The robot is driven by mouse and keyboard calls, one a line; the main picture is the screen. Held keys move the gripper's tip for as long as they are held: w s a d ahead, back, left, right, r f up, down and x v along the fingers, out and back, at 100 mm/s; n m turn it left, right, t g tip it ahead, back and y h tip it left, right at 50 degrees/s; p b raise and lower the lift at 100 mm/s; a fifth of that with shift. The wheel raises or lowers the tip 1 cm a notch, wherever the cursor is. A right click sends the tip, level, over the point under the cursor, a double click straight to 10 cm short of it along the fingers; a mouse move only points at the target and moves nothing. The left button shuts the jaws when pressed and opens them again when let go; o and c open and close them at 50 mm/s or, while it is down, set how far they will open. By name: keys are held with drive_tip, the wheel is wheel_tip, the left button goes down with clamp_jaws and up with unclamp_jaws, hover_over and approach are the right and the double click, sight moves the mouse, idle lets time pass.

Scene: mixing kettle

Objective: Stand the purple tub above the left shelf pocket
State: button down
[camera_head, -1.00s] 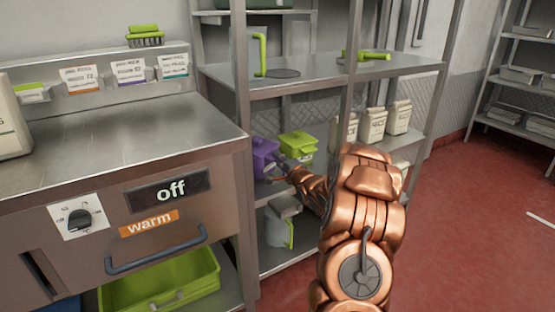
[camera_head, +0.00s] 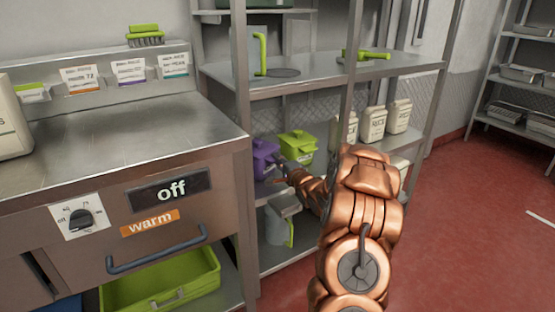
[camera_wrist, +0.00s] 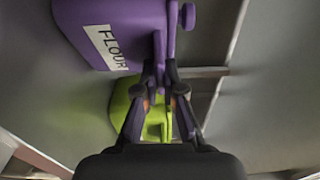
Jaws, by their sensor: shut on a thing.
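The purple tub (camera_head: 262,160) is at the left end of the middle shelf of the metal rack, beside a lime-green tub (camera_head: 298,146). In the wrist view the purple tub (camera_wrist: 82,30) has a white label reading FLOUR and a purple handle. My gripper (camera_wrist: 165,85) is shut on that handle. In the head view my gripper (camera_head: 284,164) is small and partly hidden by my copper arm. I cannot tell whether the tub rests on the shelf or hangs just above it. No marked left pocket can be made out on the shelf.
White cartons (camera_head: 373,125) stand to the right on the same shelf. A rack post (camera_head: 241,110) stands just left of the purple tub. The shelf above (camera_head: 310,80) is close overhead. A grey jug (camera_head: 277,225) with a green handle stands below.

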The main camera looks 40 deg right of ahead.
drive_tip(key=c, duration=1.2)
unclamp_jaws()
drive_tip(key=shift+s, duration=0.15)
drive_tip(key=s, duration=0.6)
drive_tip(key=s+a, duration=0.1)
drive_tip(key=s, duration=0.3)
drive_tip(key=shift+s+f, duration=0.1)
drive_tip(key=shift+f, duration=0.05)
drive_tip(key=shift+s+a, duration=0.15)
drive_tip(key=shift+s, duration=0.6)
